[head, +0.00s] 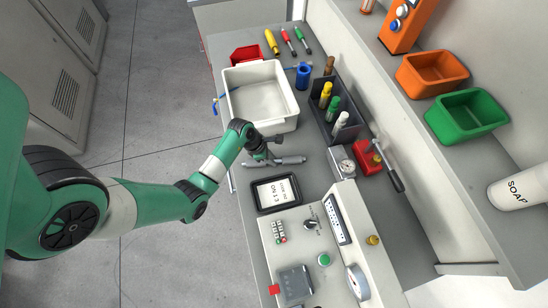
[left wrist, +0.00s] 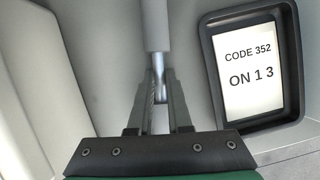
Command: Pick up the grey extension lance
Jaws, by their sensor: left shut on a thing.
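The grey extension lance (head: 290,160) lies across the grey worktop, just in front of the white basin. In the left wrist view the lance (left wrist: 157,25) runs up from between the fingers. My left gripper (head: 264,158) is down at the lance's left part, and the arm hides some of it. In the left wrist view the left gripper (left wrist: 158,100) is shut on the narrow part of the lance, one finger on each side. I cannot tell whether the lance touches the worktop. My right gripper is not in view.
A black-framed display (head: 277,193) reading "CODE 352 ON 1 3" lies close to the lance. The white basin (head: 230,103) is behind the gripper. A control panel (head: 300,236) is in front.

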